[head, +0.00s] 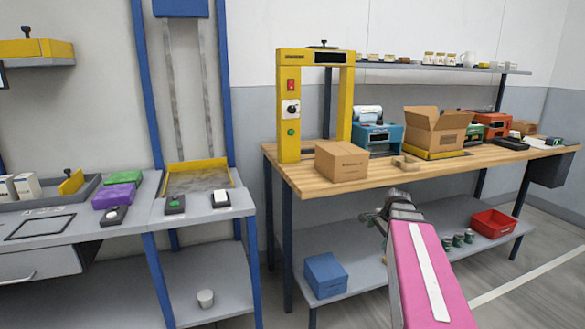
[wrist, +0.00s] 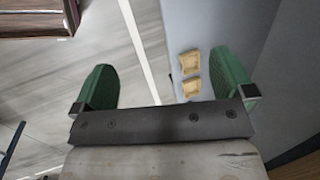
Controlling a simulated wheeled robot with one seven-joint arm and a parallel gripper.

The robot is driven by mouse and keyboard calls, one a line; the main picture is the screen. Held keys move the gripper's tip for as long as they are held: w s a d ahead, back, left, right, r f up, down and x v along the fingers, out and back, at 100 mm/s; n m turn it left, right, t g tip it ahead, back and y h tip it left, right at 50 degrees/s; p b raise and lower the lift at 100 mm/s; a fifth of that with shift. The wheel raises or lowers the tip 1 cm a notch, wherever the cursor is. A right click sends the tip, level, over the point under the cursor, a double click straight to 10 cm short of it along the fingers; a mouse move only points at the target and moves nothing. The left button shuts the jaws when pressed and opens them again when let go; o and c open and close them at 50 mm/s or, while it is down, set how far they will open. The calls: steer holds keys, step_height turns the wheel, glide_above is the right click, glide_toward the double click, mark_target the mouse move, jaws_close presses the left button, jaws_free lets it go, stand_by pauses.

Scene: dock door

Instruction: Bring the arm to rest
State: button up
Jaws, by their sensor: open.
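My gripper shows in the wrist view (wrist: 165,85) with its two green fingers wide apart and nothing between them. In the head view my pink arm reaches up from the lower right, and its dark end (head: 398,205) is in front of the wooden workbench (head: 400,175), near its front edge. The fingers themselves are hard to make out in the head view. In the wrist view, grey floor and a white line lie beyond the fingers.
A closed cardboard box (head: 341,161) stands at the bench's front left, beside a yellow frame (head: 289,110). An open carton (head: 436,130) stands farther right. A blue box (head: 325,275) and a red bin (head: 492,223) are on the lower shelf. Open floor lies at right.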

steer(key=s+a+f+n+g+h, duration=0.2)
steer(key=s+a+f+n, duration=1)
steer(key=a+f+n, duration=0.1)
steer(key=shift+f+g, duration=0.2)
steer(key=shift+g, duration=0.2)
